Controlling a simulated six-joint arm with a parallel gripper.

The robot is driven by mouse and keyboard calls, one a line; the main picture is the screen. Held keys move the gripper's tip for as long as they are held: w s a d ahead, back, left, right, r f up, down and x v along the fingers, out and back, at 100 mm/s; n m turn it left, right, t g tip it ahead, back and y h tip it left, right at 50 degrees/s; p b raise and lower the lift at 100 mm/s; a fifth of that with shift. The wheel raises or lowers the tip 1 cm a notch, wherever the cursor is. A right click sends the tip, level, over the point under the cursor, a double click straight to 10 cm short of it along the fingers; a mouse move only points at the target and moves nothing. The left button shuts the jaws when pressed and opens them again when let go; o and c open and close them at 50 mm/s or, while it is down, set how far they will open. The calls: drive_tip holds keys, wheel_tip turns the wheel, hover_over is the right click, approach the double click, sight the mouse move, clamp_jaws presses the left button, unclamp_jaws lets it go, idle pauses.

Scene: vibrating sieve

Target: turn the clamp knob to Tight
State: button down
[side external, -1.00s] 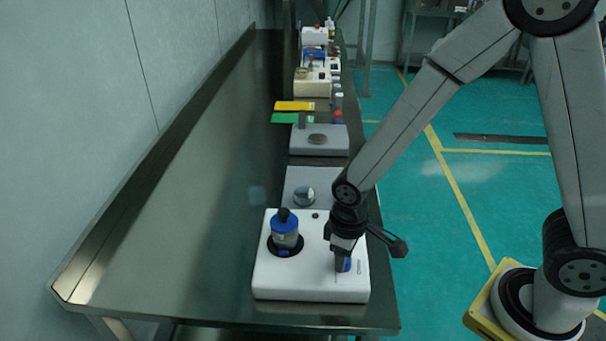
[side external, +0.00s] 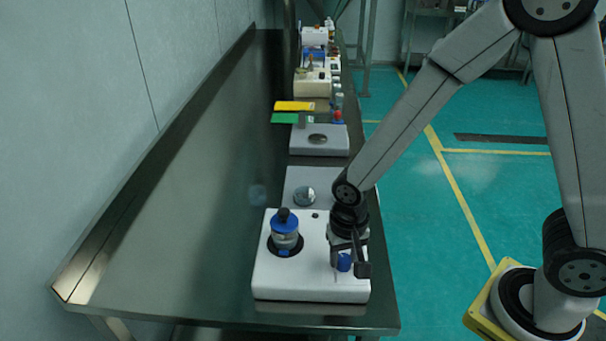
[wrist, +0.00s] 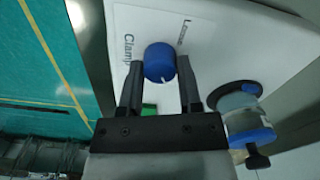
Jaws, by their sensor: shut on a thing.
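The blue clamp knob (wrist: 160,60) sits on the white sieve base (side external: 300,287), beside the printed words "Clamp" and "Loose". Its white mark points to the lower part of the wrist view. My gripper (wrist: 160,66) is shut on the knob, one finger on each side. In the side external view my gripper is over the right part of the base, and the knob (side external: 344,262) shows below it. A green patch (wrist: 149,108) lies between my fingers, partly hidden by them. I cannot see the word "Tight".
A clear jar with blue rings and a black top (side external: 285,234) stands in the base, left of my gripper; it also shows in the wrist view (wrist: 240,108). Grey balances (side external: 320,140) stand farther back on the steel bench. The bench's left side is clear.

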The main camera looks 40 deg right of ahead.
sight(344, 258)
drive_tip(key=shift+m, duration=0.4)
drive_tip(key=shift+c, duration=1.4)
unclamp_jaws()
drive_tip(key=shift+r, duration=0.15)
drive_tip(key=shift+r, duration=3.8)
drive_tip(key=s+d+n+t, duration=0.2)
drive_tip(key=d+n, duration=0.4)
drive_tip(key=d, duration=0.3)
drive_tip(key=shift+s+d+f+t, duration=0.2)
drive_tip(key=shift+d+f+t, duration=0.15)
drive_tip(key=shift+f, duration=0.1)
